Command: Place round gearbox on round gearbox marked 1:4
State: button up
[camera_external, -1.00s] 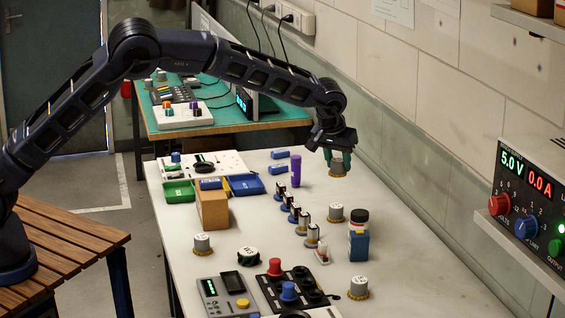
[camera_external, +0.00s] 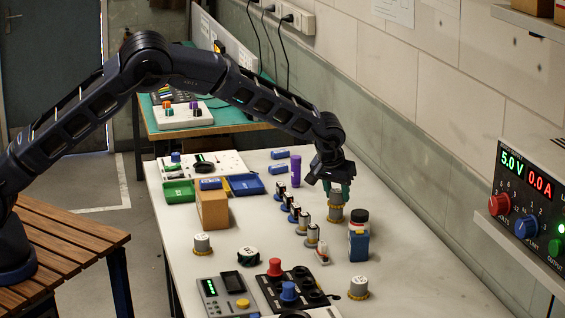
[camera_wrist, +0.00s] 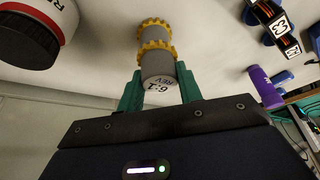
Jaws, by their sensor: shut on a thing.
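My gripper (camera_external: 337,187) is shut on a round gearbox (camera_external: 336,197), a grey cylinder with a yellow toothed base, held upright. In the wrist view the green fingers (camera_wrist: 160,92) grip the held gearbox (camera_wrist: 160,66) from both sides; its top label is upside down and appears to read 1:9. Directly below it stands a second round gearbox (camera_external: 334,215), also seen in the wrist view (camera_wrist: 154,33). The two are lined up, one over the other; I cannot tell if they touch. The lower one's label is hidden. Other round gearboxes stand at front left (camera_external: 202,244) and front right (camera_external: 358,288).
A purple cylinder (camera_external: 296,171) stands farther back. The bench (camera_external: 420,270) is clear at right.

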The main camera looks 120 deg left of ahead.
jog(key=o, duration=1.1)
jog(key=shift+f, duration=0.15)
jog(key=v, duration=1.2)
jog(key=shift+d+r, duration=0.1)
jog(key=shift+r, duration=0.15)
